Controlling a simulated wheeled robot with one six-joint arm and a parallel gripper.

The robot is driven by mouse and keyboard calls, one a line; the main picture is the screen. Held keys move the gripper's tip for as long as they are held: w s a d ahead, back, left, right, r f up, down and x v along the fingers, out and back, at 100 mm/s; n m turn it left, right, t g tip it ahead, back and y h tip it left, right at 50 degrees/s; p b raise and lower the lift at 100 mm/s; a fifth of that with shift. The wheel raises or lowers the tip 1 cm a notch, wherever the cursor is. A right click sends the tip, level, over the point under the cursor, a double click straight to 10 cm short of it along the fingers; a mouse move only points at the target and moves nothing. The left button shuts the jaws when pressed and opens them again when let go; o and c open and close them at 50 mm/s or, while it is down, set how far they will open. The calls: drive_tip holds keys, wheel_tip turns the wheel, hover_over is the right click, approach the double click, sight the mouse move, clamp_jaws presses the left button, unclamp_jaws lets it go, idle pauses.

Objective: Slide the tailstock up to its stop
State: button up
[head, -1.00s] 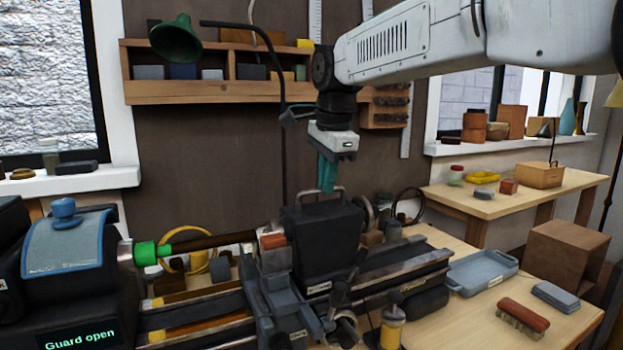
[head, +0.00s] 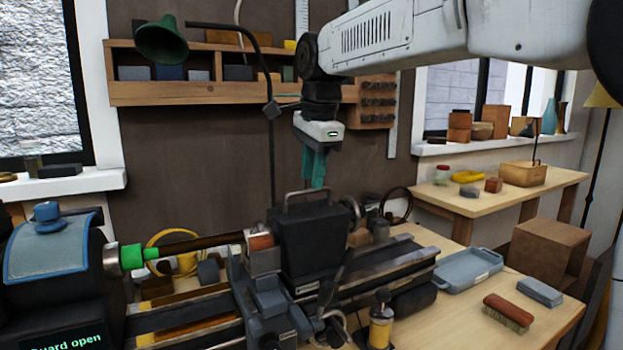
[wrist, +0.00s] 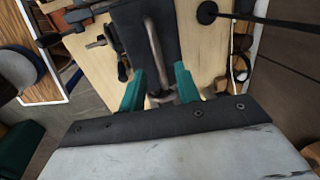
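The tailstock (head: 308,245) is a dark block on the lathe bed in the head view, with a metal carry handle (head: 309,192) arched over its top. My gripper (head: 315,182) points down just above that handle, its teal fingertips close to the bar. In the wrist view my gripper (wrist: 158,88) has its two teal fingers apart, with the handle (wrist: 152,45) lying between them in the picture. The dark tailstock top (wrist: 135,35) shows beyond it. I see no clear contact between fingers and handle. The tailstock's underside and its stop are not clearly visible.
A dark rod runs from the green-collared chuck (head: 131,257) to an orange-ended block (head: 260,243) beside the tailstock. The bed rails (head: 395,262) extend right. A yellow-bodied bottle (head: 380,330), blue tray (head: 465,270) and brush (head: 508,311) stand at the front right.

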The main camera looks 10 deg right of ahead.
drive_tip(key=r, duration=0.2)
drive_tip(key=s+r, duration=0.1)
drive_tip(key=r, duration=0.2)
drive_tip(key=shift+s+d+r, duration=0.1)
drive_tip(key=shift+r, duration=0.25)
drive_tip(key=s+d+f+n, duration=0.4)
drive_tip(key=s+f, duration=0.3)
drive_tip(key=s, duration=0.3)
drive_tip(key=s+d+f+n, duration=0.5)
drive_tip(key=s+f, duration=0.3)
drive_tip(key=s, duration=0.3)
drive_tip(key=s+d+f+n, duration=0.4)
drive_tip(key=s+f+n, duration=0.2)
drive_tip(key=s, duration=0.5)
wheel_tip(320, 180, down, 2)
drive_tip(key=shift+d+f+g+h, duration=0.15)
drive_tip(key=shift+g+h, duration=0.15)
drive_tip(key=shift+g, duration=0.1)
